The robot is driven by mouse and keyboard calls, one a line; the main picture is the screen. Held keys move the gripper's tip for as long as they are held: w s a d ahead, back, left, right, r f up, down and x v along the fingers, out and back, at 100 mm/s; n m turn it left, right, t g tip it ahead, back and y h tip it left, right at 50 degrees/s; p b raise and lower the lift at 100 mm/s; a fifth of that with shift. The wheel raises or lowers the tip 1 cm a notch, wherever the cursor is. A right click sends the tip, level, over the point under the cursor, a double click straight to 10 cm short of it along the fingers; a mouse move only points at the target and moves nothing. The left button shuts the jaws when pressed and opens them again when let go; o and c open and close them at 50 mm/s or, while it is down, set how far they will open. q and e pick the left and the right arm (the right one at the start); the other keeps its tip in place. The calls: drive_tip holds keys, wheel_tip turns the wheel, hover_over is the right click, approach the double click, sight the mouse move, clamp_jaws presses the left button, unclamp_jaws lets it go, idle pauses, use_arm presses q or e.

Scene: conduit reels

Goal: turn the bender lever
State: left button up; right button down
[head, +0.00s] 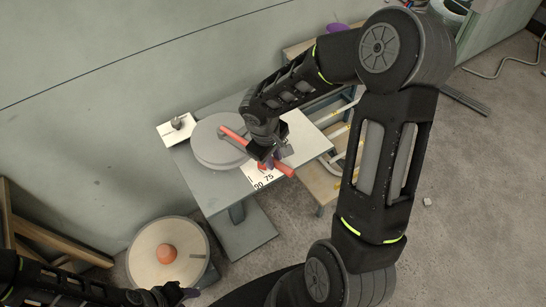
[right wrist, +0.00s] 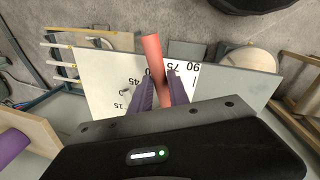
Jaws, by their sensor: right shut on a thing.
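The bender stands on a small grey table (head: 212,193) and has a round grey disc (head: 212,150). Its red lever (head: 286,169) runs across from the disc towards the lower right, over a white angle scale (head: 260,180). My right gripper (head: 270,160) is shut on the lever, partly hidden by its own wrist. In the right wrist view, the purple fingers (right wrist: 160,85) are on either side of the red lever (right wrist: 152,52), whose free end sticks out past them beside the 75 mark. My left gripper (head: 178,293) is low at the left, its jaws unclear.
A wooden reel (head: 145,262) with an orange knob (head: 166,254) stands below left of the table. A white plate with a grey piece (head: 177,123) lies at the table's back corner. A wooden rack with pale tubes (head: 325,185) is close on the right.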

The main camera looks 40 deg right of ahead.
drive_tip(key=shift+a+f+b, duration=0.25)
drive_tip(key=shift+a+b, duration=0.1)
drive_tip(key=shift+b, duration=0.45)
drive_tip(key=shift+s+a+r+m, duration=0.1)
drive_tip(key=shift+a+r+m, duration=0.1)
drive_tip(key=shift+r+m, duration=0.1)
drive_tip(key=c, duration=1.3)
unclamp_jaws()
drive_tip(key=shift+o, duration=0.2)
wheel_tip(320, 180, up, 8)
drive_tip(key=a, duration=0.1)
drive_tip(key=shift+s+a+f, duration=0.2)
drive_tip(key=shift+a, duration=0.05)
drive_tip(key=shift+f, duration=0.1)
